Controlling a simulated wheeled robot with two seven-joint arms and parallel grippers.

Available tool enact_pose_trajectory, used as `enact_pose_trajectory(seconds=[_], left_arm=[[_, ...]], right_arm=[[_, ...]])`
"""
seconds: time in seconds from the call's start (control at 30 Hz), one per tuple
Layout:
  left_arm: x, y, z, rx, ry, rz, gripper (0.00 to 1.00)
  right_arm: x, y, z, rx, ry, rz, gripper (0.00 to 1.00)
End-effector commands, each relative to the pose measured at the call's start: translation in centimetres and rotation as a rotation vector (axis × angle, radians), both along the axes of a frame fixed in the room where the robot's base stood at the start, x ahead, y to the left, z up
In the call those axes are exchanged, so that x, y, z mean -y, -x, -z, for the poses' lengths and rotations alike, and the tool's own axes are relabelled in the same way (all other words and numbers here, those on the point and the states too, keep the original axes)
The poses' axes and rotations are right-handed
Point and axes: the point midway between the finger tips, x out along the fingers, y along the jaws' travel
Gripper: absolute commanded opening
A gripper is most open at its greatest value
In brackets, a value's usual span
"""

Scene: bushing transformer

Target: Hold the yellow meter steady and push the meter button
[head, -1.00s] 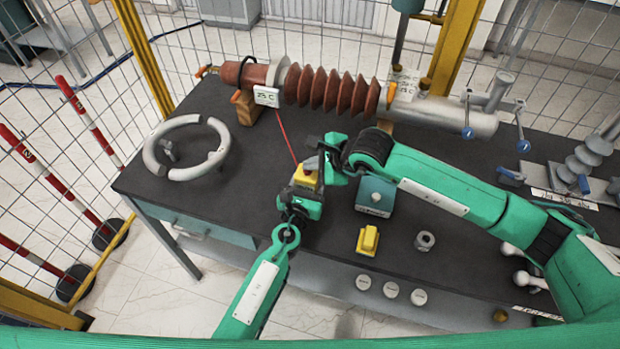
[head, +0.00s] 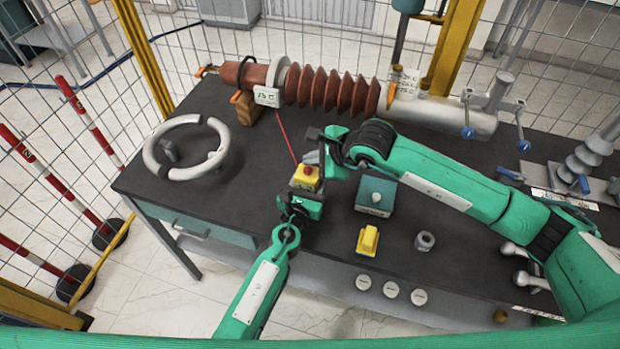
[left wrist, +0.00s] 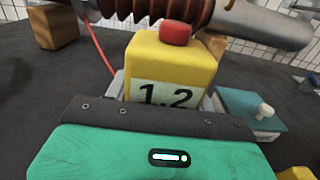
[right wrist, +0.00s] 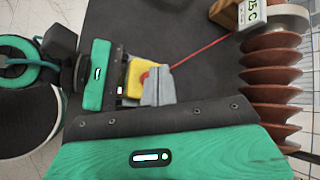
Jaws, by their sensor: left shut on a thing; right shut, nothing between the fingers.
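The yellow meter (head: 305,178) is upright, with a red button (head: 309,170) on top. In the left wrist view, the meter (left wrist: 172,70) shows a display reading 1.2 (left wrist: 163,95), and its button (left wrist: 176,33) is uncovered. My left gripper (head: 302,194) is shut on the meter from the near side; its fingers are mostly hidden. My right gripper (head: 317,153) is shut and empty, just above and behind the meter. In the right wrist view its grey fingertips (right wrist: 157,87) overlap the edge of the button; the left wrist view shows nothing touching the button.
A red ribbed bushing (head: 325,90) lies along the back of the dark table (head: 240,200). A grey ring (head: 150,158) lies at the left. A teal box (head: 375,196), a yellow block (head: 367,240) and a nut (head: 425,241) stand to the right.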

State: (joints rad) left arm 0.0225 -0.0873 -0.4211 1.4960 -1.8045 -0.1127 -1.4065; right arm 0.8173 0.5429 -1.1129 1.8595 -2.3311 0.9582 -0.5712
Motion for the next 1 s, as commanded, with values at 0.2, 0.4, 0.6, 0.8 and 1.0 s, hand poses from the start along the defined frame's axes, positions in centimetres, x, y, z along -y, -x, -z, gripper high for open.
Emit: enact_pose_trajectory(seconds=[0.2,0.4,0.6,0.8,1.0], left_arm=[[0.0,0.0,0.0,0.0,0.0,0.0,0.22],[0.0,0.0,0.0,0.0,0.0,0.0,0.22],[0.0,0.0,0.0,0.0,0.0,0.0,0.22],[0.0,0.0,0.0,0.0,0.0,0.0,0.22],[0.0,0.0,0.0,0.0,0.0,0.0,0.8]], right_arm=[[0.0,0.0,-2.3,0.001,-0.002,-0.001,0.0],[0.0,0.0,-4.2,0.002,-0.002,-0.001,0.0],[0.0,0.0,-4.8,0.0,-0.001,-0.001,0.0],[0.0,0.0,-4.8,0.0,-0.001,-0.001,0.0],[0.0,0.0,-4.8,0.0,-0.001,-0.001,0.0]])
